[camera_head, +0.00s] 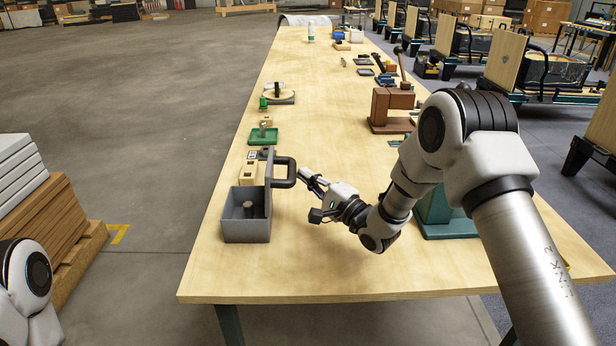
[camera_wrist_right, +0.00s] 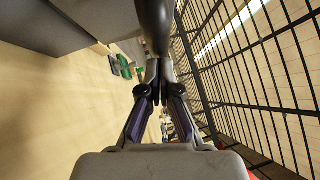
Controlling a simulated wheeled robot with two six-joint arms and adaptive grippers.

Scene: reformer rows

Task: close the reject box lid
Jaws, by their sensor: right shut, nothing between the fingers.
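The grey reject box (camera_head: 246,228) sits on the near left part of the table with its top open and a small round brownish thing inside. Its grey lid (camera_head: 269,172) stands upright along the box's right side, with a dark loop handle (camera_head: 290,173) sticking out to the right. My right gripper (camera_head: 310,178) is shut and empty, just right of the handle. In the right wrist view the shut fingertips (camera_wrist_right: 157,74) point toward the dark handle bar (camera_wrist_right: 155,22); I cannot tell whether they touch. The lid (camera_wrist_right: 100,16) fills the upper left there. My left gripper is out of view.
A wooden block (camera_head: 248,173) stands behind the box and a green tray (camera_head: 263,136) lies farther back. A brown press-like stand (camera_head: 388,107) and a teal base (camera_head: 446,222) are to the right. The wooden table (camera_head: 300,262) is clear in front of the box.

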